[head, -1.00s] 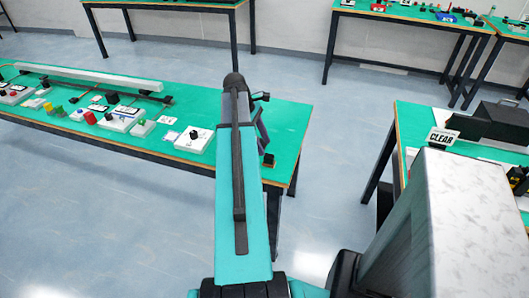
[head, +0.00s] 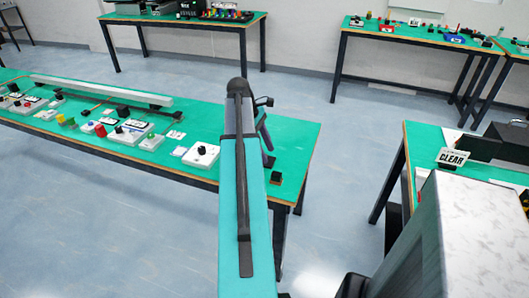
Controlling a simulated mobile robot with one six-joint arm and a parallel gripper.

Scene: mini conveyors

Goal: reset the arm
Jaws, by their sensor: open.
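My arm rises through the middle of the head view, its teal link with a dark strip ending in a dark rounded joint. My gripper (head: 267,158) shows only in part, as dark pieces just right of the arm. The arm hides the rest of it. It is open and appears empty, over the right end of the long green-topped table (head: 294,140). I cannot tell its height above the table top.
A small black block (head: 276,178) sits near the table's right edge, close to my gripper. White switch boxes (head: 201,155) and a long pale bar (head: 100,90) lie to the left. A right-hand table (head: 424,141) holds a "CLEAR" sign (head: 452,158). Open floor (head: 345,150) lies between.

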